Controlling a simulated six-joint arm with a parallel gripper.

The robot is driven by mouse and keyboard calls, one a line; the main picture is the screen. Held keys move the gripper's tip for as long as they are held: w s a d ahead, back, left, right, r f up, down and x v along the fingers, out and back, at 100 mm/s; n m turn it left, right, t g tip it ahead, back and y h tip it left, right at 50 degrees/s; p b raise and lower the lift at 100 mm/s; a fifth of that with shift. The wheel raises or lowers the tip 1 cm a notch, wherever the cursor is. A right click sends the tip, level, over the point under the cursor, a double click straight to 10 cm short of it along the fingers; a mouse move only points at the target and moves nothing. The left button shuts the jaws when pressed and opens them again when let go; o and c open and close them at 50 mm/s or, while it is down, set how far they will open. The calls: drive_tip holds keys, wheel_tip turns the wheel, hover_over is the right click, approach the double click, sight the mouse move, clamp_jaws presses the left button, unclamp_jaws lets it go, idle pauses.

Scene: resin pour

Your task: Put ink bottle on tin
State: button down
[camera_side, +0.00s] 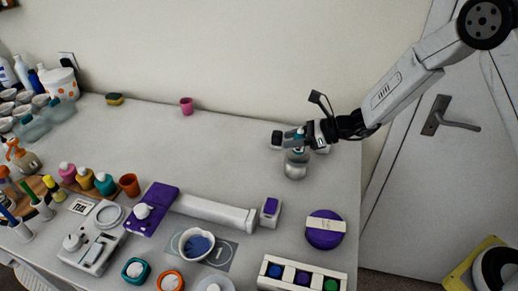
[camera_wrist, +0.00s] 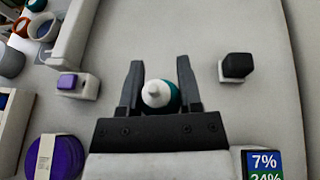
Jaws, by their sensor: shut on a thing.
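My gripper (camera_side: 293,141) is at the right part of the table, pointing down. In the wrist view the bottle's white tip (camera_wrist: 155,94) shows between the two dark fingers (camera_wrist: 159,88). I cannot tell whether its base touches the table. The tin, round and purple with a pale label (camera_side: 325,228), lies at the front right. It also shows at the lower left of the wrist view (camera_wrist: 70,160). Its top is bare apart from the label.
A white block with a purple top (camera_side: 270,212) stands left of the tin. A black-topped block (camera_side: 277,139) is just behind my gripper. A tray of coloured pots (camera_side: 302,276) lies in front of the tin. The table between gripper and tin is clear.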

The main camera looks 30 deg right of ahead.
drive_tip(key=shift+f, duration=0.7)
drive_tip(key=shift+f, duration=0.1)
drive_tip(key=shift+c, duration=1.4)
unclamp_jaws()
drive_tip(key=v, duration=1.2)
drive_tip(key=shift+s, duration=0.15)
